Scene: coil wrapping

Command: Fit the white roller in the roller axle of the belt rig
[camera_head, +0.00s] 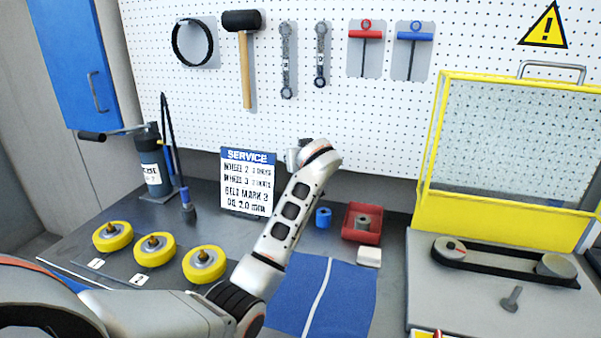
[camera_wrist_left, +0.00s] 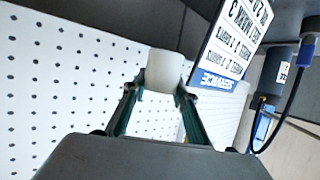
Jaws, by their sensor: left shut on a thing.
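The white roller (camera_wrist_left: 165,68) is between the fingertips of my left gripper (camera_wrist_left: 162,92), which is shut on it, in the left wrist view. In the head view my left arm reaches up from the left, past the service sign, and its wrist hides most of the gripper; I cannot make out the roller there. The belt rig (camera_head: 440,302) stands at the right, with a black belt (camera_head: 500,268) around two pulleys. A bare grey upright peg, apparently the roller axle (camera_head: 511,299), stands in front of the belt, well apart from my gripper. My right gripper is not in view.
The rig's yellow guard (camera_head: 505,214) is raised behind the belt. A red tray (camera_head: 348,232) with a grey roller, a blue roller (camera_head: 323,218), a white block (camera_head: 369,257) and a blue mat (camera_head: 350,300) lie between. Yellow wheels (camera_head: 155,249) and the service sign (camera_head: 248,182) are left.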

